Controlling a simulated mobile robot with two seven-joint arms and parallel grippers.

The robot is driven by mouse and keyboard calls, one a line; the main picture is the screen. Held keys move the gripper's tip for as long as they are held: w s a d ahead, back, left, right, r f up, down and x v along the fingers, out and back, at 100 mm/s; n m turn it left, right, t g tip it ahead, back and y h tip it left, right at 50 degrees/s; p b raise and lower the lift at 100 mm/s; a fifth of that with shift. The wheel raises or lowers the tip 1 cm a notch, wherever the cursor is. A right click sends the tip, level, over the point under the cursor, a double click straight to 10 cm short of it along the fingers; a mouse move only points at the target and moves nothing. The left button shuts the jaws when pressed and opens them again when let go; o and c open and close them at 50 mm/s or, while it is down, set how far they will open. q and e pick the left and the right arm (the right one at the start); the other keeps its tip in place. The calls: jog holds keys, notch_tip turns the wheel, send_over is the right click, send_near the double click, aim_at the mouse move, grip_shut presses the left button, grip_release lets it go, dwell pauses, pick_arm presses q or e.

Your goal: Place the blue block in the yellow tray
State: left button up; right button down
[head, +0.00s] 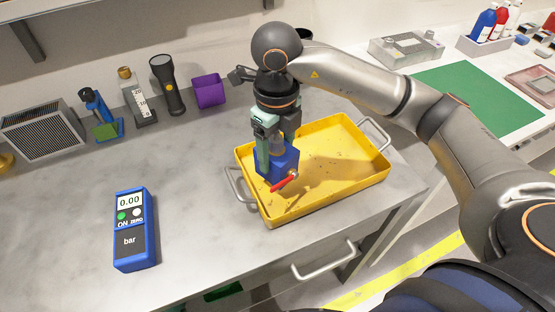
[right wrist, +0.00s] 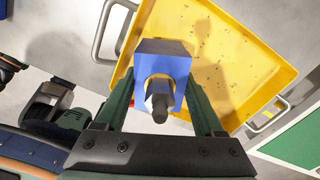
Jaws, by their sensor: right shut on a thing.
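The blue block (head: 277,163) has a brass-coloured fitting on top and a red lever (head: 284,181) on its front side. My right gripper (head: 270,145) is shut on it from above. The block is over the left part of the yellow tray (head: 345,187); I cannot tell whether it touches the tray floor. In the right wrist view the blue block (right wrist: 162,65) sits between the two green fingers (right wrist: 160,95), with the yellow tray (right wrist: 225,30) behind it. My left gripper is not in view.
A blue pressure meter (head: 133,230) lies on the grey bench left of the tray. The tray's right half is empty.

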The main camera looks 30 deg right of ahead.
jog(key=shift+w+d+f, duration=0.15)
jog(key=shift+f, duration=0.1)
jog(key=shift+w+d+f, duration=0.1)
jog(key=shift+w+f, duration=0.1)
jog(key=shift+f, duration=1.6)
grip_release()
jog(key=shift+f, duration=0.1)
notch_tip(320, 180, up, 12)
jog(key=shift+r+p, duration=0.2)
jog(key=shift+p, duration=0.4)
